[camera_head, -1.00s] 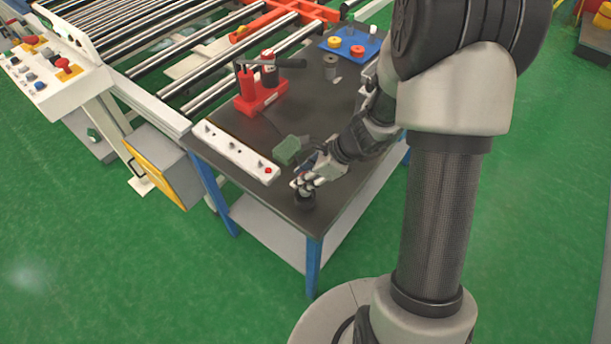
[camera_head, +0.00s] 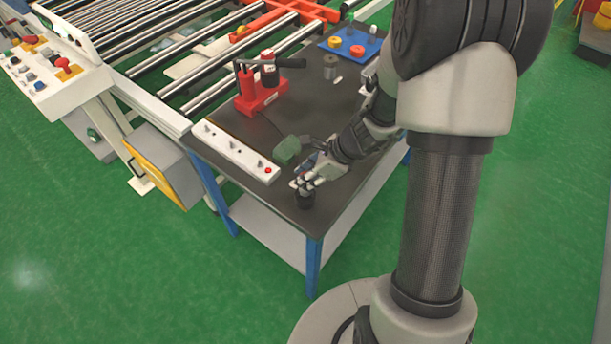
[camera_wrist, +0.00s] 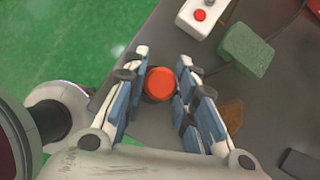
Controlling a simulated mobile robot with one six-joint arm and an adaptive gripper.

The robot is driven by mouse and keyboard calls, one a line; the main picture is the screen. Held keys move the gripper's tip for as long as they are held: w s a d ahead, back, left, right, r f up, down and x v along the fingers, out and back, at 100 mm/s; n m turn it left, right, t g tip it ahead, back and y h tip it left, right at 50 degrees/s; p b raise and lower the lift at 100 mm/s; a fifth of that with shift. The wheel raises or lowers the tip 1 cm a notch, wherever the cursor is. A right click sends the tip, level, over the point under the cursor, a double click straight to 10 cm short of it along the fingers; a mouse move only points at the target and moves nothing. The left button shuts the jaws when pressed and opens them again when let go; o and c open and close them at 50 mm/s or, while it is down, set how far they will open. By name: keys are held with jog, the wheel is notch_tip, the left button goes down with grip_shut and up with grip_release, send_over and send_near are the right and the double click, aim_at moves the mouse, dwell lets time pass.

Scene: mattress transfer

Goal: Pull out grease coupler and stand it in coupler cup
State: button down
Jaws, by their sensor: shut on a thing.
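My gripper (camera_head: 304,184) is low over the near corner of the dark table, fingers pointing down. In the wrist view its two blue-padded fingers (camera_wrist: 160,88) are on either side of a round part with an orange-red top (camera_wrist: 160,84), which I take to be the grease coupler. In the head view a short dark cylindrical thing (camera_head: 306,201) shows right below the fingertips, perhaps the coupler cup. I cannot tell whether the red-topped part and this cylinder are joined or apart. My fingers hide the red top in the head view.
A white rail with a red button (camera_head: 235,152) and a green block (camera_head: 287,149) lie beside my gripper. A red stand (camera_head: 262,96), a grey cylinder (camera_head: 330,67) and a blue tray (camera_head: 371,49) are farther back. The table's near edge is close.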

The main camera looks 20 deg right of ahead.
jog(key=shift+f+b, duration=2)
jog(key=shift+f, duration=0.1)
jog(key=c, duration=1.2)
grip_release()
jog(key=shift+r, duration=0.1)
jog(key=v, duration=1.2)
